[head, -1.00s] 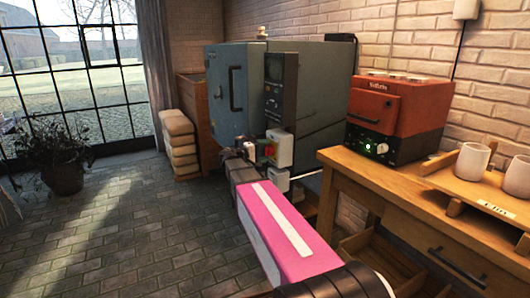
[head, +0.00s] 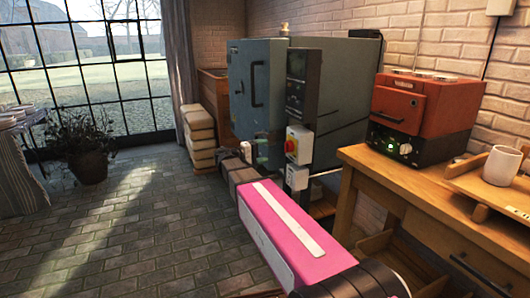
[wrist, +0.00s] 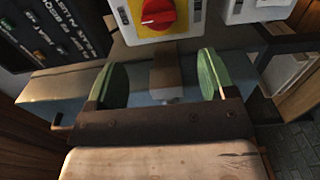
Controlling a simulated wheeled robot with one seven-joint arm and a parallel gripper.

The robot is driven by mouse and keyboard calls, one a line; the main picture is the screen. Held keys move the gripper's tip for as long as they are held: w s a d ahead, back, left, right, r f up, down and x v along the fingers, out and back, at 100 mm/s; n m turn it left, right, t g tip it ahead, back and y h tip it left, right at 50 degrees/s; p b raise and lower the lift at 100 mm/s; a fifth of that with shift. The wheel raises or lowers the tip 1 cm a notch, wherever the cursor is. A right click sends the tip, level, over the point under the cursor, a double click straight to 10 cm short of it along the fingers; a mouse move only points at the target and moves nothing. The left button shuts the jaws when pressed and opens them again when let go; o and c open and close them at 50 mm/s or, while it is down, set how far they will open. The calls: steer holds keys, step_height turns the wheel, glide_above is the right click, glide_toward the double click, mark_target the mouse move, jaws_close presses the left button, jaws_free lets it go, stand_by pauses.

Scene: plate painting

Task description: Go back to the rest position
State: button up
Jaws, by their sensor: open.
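My gripper (head: 262,152) is open and empty in front of the big grey-blue kiln (head: 345,95). In the wrist view its two green finger pads (wrist: 161,80) stand well apart with nothing between them. A switch box with a red knob on yellow (wrist: 158,14) is just beyond the fingers. In the head view this box (head: 299,145) is just right of the gripper. My pink arm reaches forward from the bottom of the head view.
A wooden workbench (head: 375,165) on the right bears a small red oven (head: 425,108) and a white cup (head: 502,166). Stacked pale sacks (head: 198,135) and a potted plant (head: 88,160) stand left of the kiln. A cloth-covered table (head: 18,170) is at far left. The paved floor between is clear.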

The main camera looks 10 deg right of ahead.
steer(key=s+d+f+g+y, duration=0.1)
steer(key=s+f+g+y, duration=0.1)
steer(key=s+f+y, duration=0.75)
steer(key=s+d+f+g+y, duration=0.15)
steer(key=s+f, duration=0.45)
steer(key=f, duration=0.8)
steer(key=s+a+f+m+y, duration=0.2)
steer(key=s+a+f+y, duration=0.2)
steer(key=s+a+y, duration=0.1)
steer(key=shift+s+a+f+y, duration=0.3)
steer(key=shift+s+a+y, duration=0.1)
steer(key=shift+y, duration=0.4)
